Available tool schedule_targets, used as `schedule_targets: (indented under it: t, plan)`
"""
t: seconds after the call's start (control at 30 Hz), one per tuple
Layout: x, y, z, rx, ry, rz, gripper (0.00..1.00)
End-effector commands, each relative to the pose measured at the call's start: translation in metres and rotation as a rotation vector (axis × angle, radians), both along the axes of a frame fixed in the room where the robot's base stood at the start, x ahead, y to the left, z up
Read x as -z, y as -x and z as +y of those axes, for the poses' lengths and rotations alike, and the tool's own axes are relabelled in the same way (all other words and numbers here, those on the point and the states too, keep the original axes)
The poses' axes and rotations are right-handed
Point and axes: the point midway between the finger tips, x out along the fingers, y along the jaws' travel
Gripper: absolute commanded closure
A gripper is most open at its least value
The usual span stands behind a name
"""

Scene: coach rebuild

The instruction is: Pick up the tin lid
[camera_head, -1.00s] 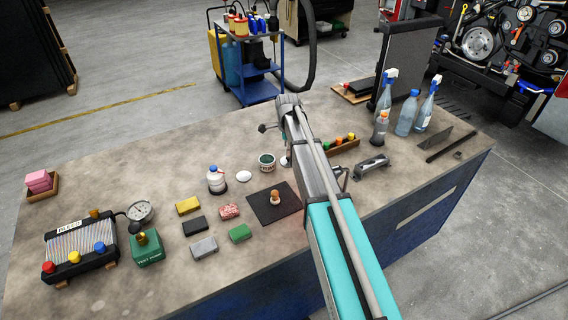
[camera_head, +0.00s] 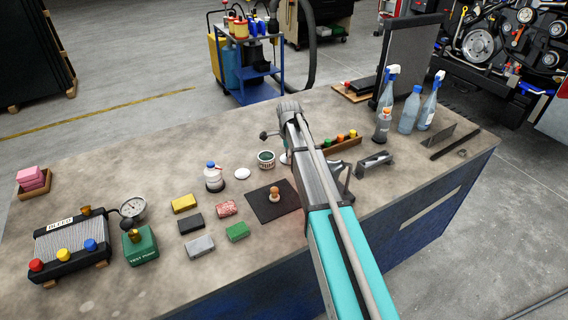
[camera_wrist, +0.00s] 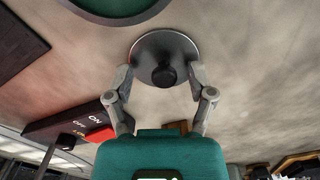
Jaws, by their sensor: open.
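The tin lid (camera_wrist: 168,62) is a round grey metal disc with a black knob, lying on the bench in the wrist view. My gripper (camera_wrist: 159,76) is open, with one finger on each side of the lid's near part and the knob between the fingertips. I cannot tell whether the fingers touch the rim. In the head view a pale edge of the lid (camera_head: 284,158) shows beside my arm, which hides the rest and my fingers. The open tin (camera_head: 266,160) stands just left of it.
A switch box (camera_wrist: 75,125) with a red switch is close to my left finger in the wrist view. A dark mat (camera_head: 260,207) with a wooden-knobbed piece, a pale disc (camera_head: 242,174), a white bottle (camera_head: 213,178) and several small blocks lie left of my arm.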

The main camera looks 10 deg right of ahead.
Motion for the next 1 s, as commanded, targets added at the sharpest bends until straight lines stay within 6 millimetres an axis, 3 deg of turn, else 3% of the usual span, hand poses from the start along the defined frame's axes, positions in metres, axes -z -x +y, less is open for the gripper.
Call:
schedule_targets:
  t: [0.6, 1.0]
  plan:
    - [0.0007, 0.0001, 0.0001, 0.0, 0.0, 0.0, 0.3]
    - [0.0007, 0.0002, 0.0, 0.0, 0.0, 0.0, 1.0]
